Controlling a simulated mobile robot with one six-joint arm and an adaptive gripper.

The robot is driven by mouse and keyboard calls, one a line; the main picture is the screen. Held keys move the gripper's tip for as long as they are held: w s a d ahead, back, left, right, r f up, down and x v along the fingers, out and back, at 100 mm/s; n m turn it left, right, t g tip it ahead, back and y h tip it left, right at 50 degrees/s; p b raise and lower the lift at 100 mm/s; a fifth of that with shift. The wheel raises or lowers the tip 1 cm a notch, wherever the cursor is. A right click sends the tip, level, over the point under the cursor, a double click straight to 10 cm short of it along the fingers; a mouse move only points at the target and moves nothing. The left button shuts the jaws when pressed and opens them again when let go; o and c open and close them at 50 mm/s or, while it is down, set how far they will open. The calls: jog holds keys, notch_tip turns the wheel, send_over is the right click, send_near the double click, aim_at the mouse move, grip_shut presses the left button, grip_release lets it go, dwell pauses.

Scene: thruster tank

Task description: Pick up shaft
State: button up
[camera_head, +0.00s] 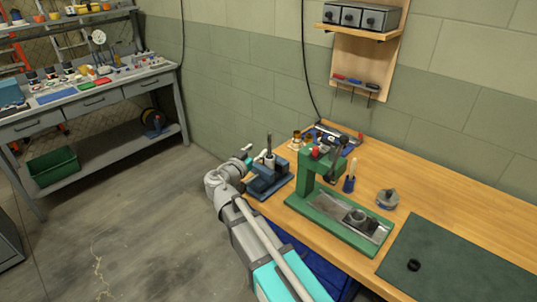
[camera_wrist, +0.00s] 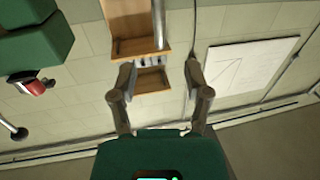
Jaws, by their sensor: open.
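A thin upright rod (camera_head: 268,143), which looks like the shaft, stands in a blue vise-like holder (camera_head: 268,180) at the left end of the wooden bench in the head view. My gripper (camera_head: 249,154) is just left of the rod, near its height; I cannot tell the exact gap. In the wrist view my gripper (camera_wrist: 158,80) has its two fingers wide apart with nothing held between them. A grey metal bar (camera_wrist: 158,22) shows beyond the fingers at the top; I cannot tell whether it is the shaft.
A green press (camera_head: 318,185) stands right of the holder; its green body also shows in the wrist view (camera_wrist: 35,45). A round metal part (camera_head: 388,199) and a dark mat (camera_head: 460,260) with a black ring (camera_head: 414,265) lie farther right. A wall shelf (camera_head: 358,30) hangs above.

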aim_at(269, 139)
jog(key=shift+x, duration=1.7)
jog(key=shift+w, duration=0.1)
jog(key=shift+x, duration=2.65)
grip_shut()
